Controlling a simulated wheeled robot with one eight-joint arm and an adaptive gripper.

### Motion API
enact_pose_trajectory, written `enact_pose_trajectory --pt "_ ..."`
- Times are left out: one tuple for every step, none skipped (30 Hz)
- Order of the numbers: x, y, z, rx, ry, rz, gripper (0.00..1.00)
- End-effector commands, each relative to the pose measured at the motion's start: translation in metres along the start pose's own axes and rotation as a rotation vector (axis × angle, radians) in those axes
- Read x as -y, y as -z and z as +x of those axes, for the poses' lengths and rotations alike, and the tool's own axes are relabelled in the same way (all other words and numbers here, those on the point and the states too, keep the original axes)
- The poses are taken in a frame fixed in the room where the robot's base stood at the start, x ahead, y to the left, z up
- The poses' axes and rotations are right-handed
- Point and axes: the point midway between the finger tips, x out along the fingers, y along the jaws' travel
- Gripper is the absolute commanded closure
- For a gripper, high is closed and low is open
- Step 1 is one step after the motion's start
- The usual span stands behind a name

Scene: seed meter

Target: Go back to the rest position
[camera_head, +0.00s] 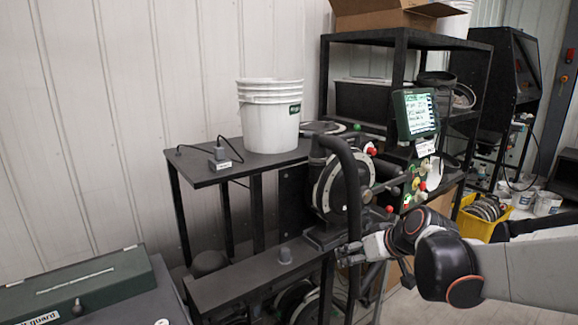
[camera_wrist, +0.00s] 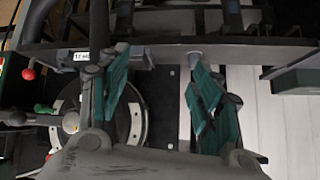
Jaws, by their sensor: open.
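My gripper (camera_head: 345,255) reaches in from the right in the head view, low in front of the seed meter (camera_head: 331,188), a black round housing with a silver ring. In the wrist view my gripper (camera_wrist: 160,62) shows two teal-padded fingers spread apart, with nothing held between them. The seed meter's ringed disc (camera_wrist: 136,122) lies behind the left finger, partly hidden. A thick black curved bar (camera_head: 350,175) rises just above my gripper in the head view. I cannot tell whether they touch.
The black stand's top carries a white bucket (camera_head: 270,117). A screen (camera_head: 415,114) and coloured knobs stand right of the meter. A green case (camera_head: 80,290) lies at lower left. A yellow crate (camera_head: 478,226) sits on the floor. Open floor (camera_head: 420,308) shows below my arm.

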Motion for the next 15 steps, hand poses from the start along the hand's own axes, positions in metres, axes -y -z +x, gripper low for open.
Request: enact_pose_trajectory --pt "0.007 -0.007 -0.014 0.012 -0.012 0.009 0.41" --pt "0.011 -0.011 -0.022 0.020 -0.022 0.014 0.41" --pt "0.015 -0.016 -0.032 0.030 -0.033 0.023 0.41" --pt "0.018 -0.021 -0.039 0.037 -0.042 0.030 0.41" --pt "0.021 -0.025 -0.046 0.044 -0.052 0.036 0.41" --pt "0.025 -0.031 -0.056 0.052 -0.064 0.044 0.41" --pt "0.028 -0.036 -0.063 0.059 -0.074 0.051 0.41" --pt "0.031 -0.041 -0.070 0.065 -0.083 0.058 0.41" --pt "0.034 -0.049 -0.079 0.073 -0.097 0.066 0.41" --pt "0.037 -0.054 -0.086 0.078 -0.107 0.073 0.41" --pt "0.039 -0.060 -0.092 0.084 -0.117 0.079 0.41" --pt "0.042 -0.068 -0.100 0.090 -0.131 0.087 0.41" --pt "0.044 -0.074 -0.106 0.095 -0.141 0.094 0.41" --pt "0.046 -0.080 -0.112 0.100 -0.152 0.099 0.41" --pt "0.049 -0.088 -0.120 0.105 -0.166 0.107 0.41"
